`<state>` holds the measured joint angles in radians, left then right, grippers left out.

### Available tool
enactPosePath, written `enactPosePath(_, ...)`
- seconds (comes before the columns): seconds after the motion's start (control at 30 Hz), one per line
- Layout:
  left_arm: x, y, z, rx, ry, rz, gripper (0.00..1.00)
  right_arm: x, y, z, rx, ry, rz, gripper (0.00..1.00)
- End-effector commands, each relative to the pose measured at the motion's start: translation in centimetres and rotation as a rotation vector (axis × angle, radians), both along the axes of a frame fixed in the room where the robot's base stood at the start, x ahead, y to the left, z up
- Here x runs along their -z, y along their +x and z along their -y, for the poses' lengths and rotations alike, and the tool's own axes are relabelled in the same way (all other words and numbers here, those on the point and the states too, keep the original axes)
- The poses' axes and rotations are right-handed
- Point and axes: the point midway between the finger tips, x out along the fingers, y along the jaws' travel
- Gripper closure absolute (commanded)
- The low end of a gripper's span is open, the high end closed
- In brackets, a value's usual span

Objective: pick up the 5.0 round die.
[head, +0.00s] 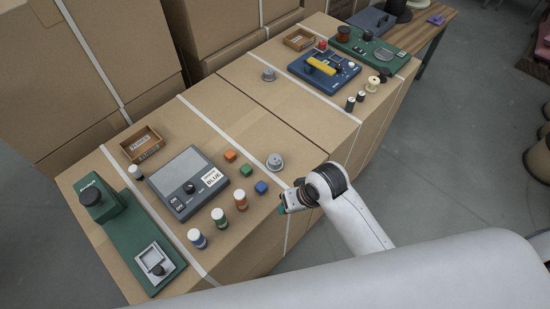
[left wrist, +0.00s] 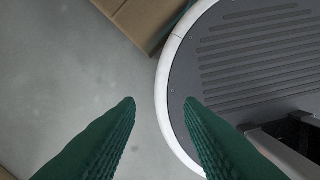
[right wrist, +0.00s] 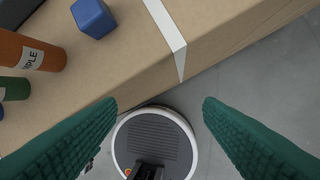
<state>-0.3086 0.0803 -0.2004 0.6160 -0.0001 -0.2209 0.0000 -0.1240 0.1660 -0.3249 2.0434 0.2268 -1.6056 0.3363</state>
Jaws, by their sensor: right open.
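Two small grey round pieces with a knob on top could be the round die. One (head: 275,162) is on the near carton beside the coloured cubes. The other (head: 269,74) is on the far carton. No size marking is legible on either. My right gripper (head: 283,208) is near the carton's right edge, in front of the nearer grey piece and apart from it. In the right wrist view its fingers (right wrist: 160,103) are open and empty. My left gripper (left wrist: 160,100) is open and empty above the floor and my base, outside the head view.
A blue cube (head: 261,187) and an orange bottle (head: 241,201) are close to my right gripper. A grey panel (head: 188,183), a wooden tray (head: 142,144) and a green press (head: 120,235) are further left. The far carton holds a blue fixture (head: 324,69).

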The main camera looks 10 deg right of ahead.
Motion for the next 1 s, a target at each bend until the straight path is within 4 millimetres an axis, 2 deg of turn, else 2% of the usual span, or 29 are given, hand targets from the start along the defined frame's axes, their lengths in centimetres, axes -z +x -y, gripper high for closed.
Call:
enactPosePath(0.03,-0.3,0.1,0.0,0.0,0.0,0.001,0.66,-1.5,0.8,-0.5,-0.002,0.007,-0.002,0.39)
enactPosePath(0.1,-0.4,0.2,0.0,0.0,-0.001,0.003,0.66,-2.4,1.6,-1.1,0.003,0.013,-0.019,0.39)
enactPosePath(0.37,-0.5,1.2,0.1,0.001,-0.002,0.017,0.66,-4.7,5.4,-2.9,0.044,0.007,-0.088,0.39)
enactPosePath(0.5,-0.6,1.2,0.1,0.001,-0.002,0.017,0.66,-6.3,8.3,-3.3,0.094,-0.024,-0.135,0.39)
enactPosePath(0.7,-0.6,1.1,0.1,0.001,-0.002,0.017,0.66,-9.8,12.9,-2.6,0.222,-0.11,-0.202,0.39)
enactPosePath(0.8,-0.6,1.1,0.1,0.0,-0.002,0.017,0.66,-11.2,14.2,-2.2,0.276,-0.142,-0.222,0.39)
enactPosePath(0.9,-0.7,1.1,0.1,0.0,-0.002,0.017,0.66,-11.7,14.8,-1.8,0.308,-0.159,-0.232,0.39)
enactPosePath(1.0,-0.8,1.1,0.1,0.0,-0.001,0.016,0.66,-10.9,15.0,-1.7,0.319,-0.165,-0.239,0.39)
